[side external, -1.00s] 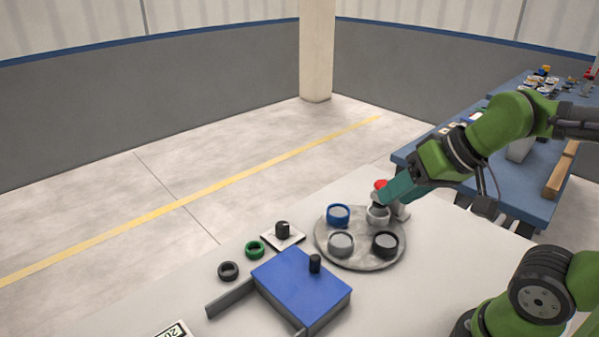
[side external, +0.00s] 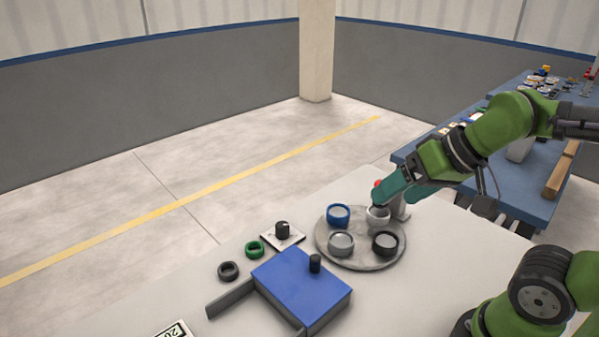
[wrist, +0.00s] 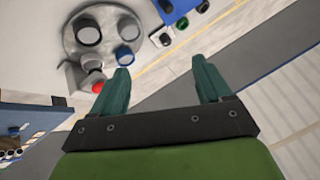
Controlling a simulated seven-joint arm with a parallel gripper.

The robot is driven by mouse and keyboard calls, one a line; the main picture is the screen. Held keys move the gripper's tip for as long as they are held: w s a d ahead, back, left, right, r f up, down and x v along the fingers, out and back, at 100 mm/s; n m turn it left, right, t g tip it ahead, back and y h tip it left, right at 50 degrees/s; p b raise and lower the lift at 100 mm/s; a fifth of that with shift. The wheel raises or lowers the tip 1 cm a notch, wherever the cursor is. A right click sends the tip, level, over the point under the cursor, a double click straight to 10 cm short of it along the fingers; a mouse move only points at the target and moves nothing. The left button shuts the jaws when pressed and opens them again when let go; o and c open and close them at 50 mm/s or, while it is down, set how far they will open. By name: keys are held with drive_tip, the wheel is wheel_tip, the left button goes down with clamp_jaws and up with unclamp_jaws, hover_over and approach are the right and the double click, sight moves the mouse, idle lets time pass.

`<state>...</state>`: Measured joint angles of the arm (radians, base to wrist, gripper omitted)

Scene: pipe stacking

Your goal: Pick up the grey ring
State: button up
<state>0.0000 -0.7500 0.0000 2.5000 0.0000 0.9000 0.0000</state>
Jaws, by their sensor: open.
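The grey ring (side external: 341,244) lies at the lower left of a round grey tray (side external: 361,262) in the side view. It also shows at the upper right of the tray in the wrist view (wrist: 128,31). My gripper (side external: 394,203) is open, with its teal fingers at the tray's far right, over or near a white ring (side external: 378,217). The grey ring is apart from the fingers. The wrist view shows the gripper (wrist: 160,67) with its fingers spread and nothing between them. The fingers' height above the tray is hard to tell.
A blue ring (side external: 338,215) and a black ring (side external: 385,244) share the tray. A red-topped part (wrist: 98,87) stands beside it. A blue block with a black knob (side external: 300,285), a green ring (side external: 255,249) and a dark ring (side external: 228,271) lie left of the tray.

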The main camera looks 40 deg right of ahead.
drive_tip(key=n+g+y, duration=0.1)
drive_tip(key=n+g, duration=0.3)
drive_tip(key=n, duration=1)
approach(228, 264)
drive_tip(key=x, duration=0.5)
drive_tip(key=s+a+x, duration=0.1)
drive_tip(key=x, duration=0.2)
drive_tip(key=shift+f, duration=0.1)
